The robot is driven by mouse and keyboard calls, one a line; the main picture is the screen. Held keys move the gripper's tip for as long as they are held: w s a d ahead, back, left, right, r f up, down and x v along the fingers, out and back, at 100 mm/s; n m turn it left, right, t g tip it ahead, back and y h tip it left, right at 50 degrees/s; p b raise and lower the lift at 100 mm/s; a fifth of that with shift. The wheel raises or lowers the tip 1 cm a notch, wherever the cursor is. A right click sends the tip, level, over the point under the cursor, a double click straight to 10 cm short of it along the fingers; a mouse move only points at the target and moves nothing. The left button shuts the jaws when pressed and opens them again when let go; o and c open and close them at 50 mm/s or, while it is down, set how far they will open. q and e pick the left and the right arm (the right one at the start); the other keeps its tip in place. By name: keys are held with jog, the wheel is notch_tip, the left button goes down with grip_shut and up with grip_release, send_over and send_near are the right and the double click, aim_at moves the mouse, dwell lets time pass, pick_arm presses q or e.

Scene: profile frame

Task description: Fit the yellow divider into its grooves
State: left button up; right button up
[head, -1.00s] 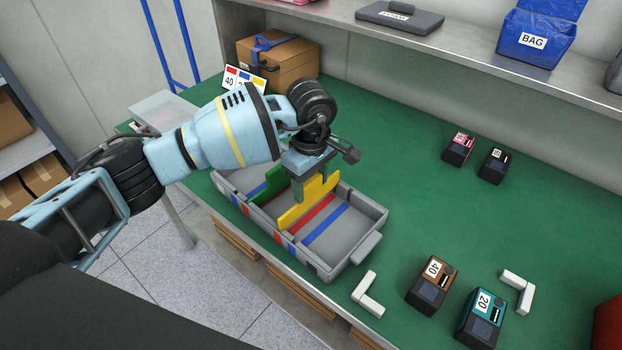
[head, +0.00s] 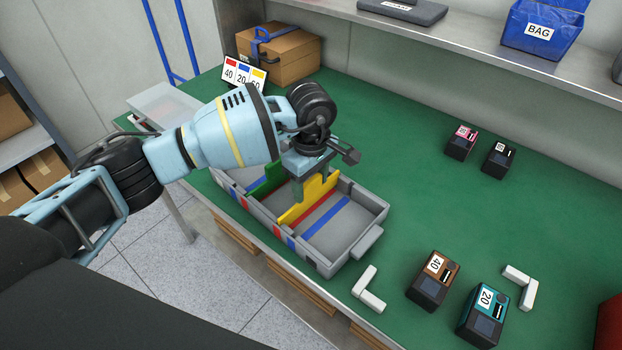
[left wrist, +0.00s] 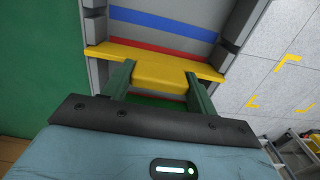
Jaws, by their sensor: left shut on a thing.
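The yellow divider (head: 299,209) stands upright across the grey tray (head: 337,252), near its middle. My left gripper (head: 310,183) is shut on the tab at the divider's top. In the left wrist view the yellow divider (left wrist: 150,66) spans the tray from wall to wall, with my left gripper's fingers (left wrist: 160,88) on either side of its tab. A red stripe and a blue stripe show on the tray floor beyond it. Whether the divider's ends sit in the grooves I cannot tell. A green divider (head: 266,181) stands farther left in the tray. My right gripper is out of view.
A card with colours and numbers (head: 243,73) and a cardboard box (head: 283,56) stand behind the tray. White angle brackets (head: 368,290) and labelled devices (head: 433,279) lie to the right. The green bench right of the tray is mostly clear.

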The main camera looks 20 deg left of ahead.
pick_arm(q)
jog(key=shift+f, duration=0.65)
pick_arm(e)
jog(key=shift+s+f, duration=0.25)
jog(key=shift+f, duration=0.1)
pick_arm(q)
jog(key=o, duration=1.2)
notch_tip(320, 180, up, 6)
jog(key=shift+r+b, duration=0.25)
jog(key=shift+b, duration=0.05)
jog(key=shift+r, duration=0.65)
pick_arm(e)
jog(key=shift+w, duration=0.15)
